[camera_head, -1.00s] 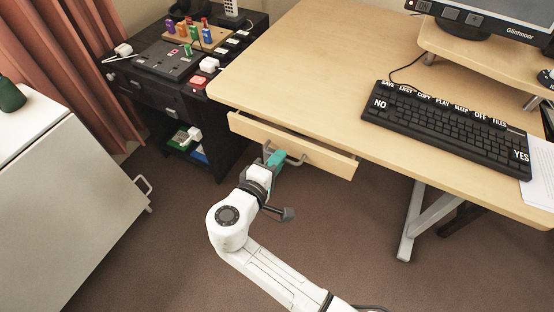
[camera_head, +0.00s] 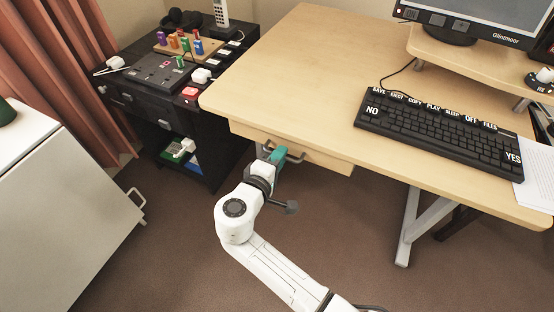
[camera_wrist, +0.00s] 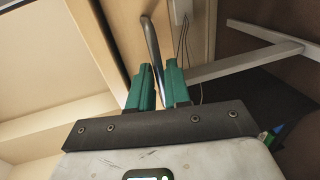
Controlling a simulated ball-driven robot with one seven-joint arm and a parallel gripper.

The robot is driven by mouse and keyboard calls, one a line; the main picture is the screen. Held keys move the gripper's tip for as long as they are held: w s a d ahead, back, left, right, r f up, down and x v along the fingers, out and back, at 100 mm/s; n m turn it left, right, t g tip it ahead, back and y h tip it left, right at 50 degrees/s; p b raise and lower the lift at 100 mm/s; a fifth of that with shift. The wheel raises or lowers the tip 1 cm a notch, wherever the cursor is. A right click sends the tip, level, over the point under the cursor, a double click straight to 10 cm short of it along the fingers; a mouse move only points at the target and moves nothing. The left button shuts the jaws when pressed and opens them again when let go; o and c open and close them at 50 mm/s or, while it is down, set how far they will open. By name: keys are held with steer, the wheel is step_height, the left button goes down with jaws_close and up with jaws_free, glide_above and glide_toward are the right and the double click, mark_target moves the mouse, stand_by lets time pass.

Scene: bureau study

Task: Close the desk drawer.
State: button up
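The desk drawer (camera_head: 326,162) is a pale wood front under the front edge of the wooden desk (camera_head: 285,85). It sits almost flush beneath the desktop, with no open interior showing in the head view. Its grey bar handle (camera_head: 298,158) also shows in the wrist view (camera_wrist: 151,45). My gripper (camera_head: 274,155), with green fingers, is at the left part of the handle. In the wrist view the fingers (camera_wrist: 160,82) are close together with the bar between them. The exact contact is partly hidden by the fingers.
A black cabinet (camera_head: 208,165) with small devices on top stands left of the desk. A white cabinet (camera_head: 70,215) with a handle is at the left front. A desk leg (camera_head: 411,228) stands to the right. A keyboard (camera_head: 440,135) lies on the desk. The carpet (camera_head: 170,265) between is clear.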

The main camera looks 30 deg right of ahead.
steer(key=o, duration=0.3)
steer(key=p+v, duration=0.1)
steer(key=v, duration=0.9)
steer(key=shift+s+a, duration=0.2)
steer(key=shift+a, duration=0.15)
